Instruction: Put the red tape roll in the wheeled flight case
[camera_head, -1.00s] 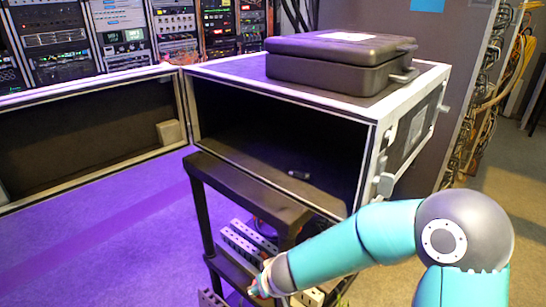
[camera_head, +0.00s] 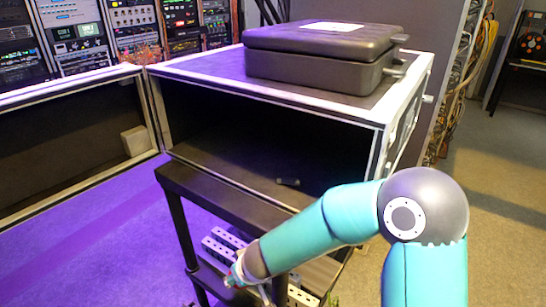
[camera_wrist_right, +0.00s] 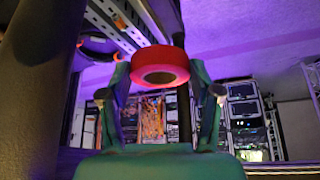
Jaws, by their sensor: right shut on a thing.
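The red tape roll (camera_wrist_right: 160,66) is between the fingers of my right gripper (camera_wrist_right: 161,85) in the right wrist view, with its hole facing the camera. That gripper is shut on the roll. In the head view my right arm reaches in from the right and down to the gripper (camera_head: 238,272), low in front of the black stand; the roll is not clear there. A large open flight case (camera_head: 205,74) with metal edges stands behind the arm. Its dark front opening faces me, and any wheels are not visible. My left gripper is not in view.
A black hard case (camera_head: 318,62) lies on top of the flight case. A dark framed panel (camera_head: 70,140) stands open at the left. The black stand (camera_head: 225,200) with pale slotted strips (camera_head: 225,245) is below the opening. Purple-lit floor at left is clear.

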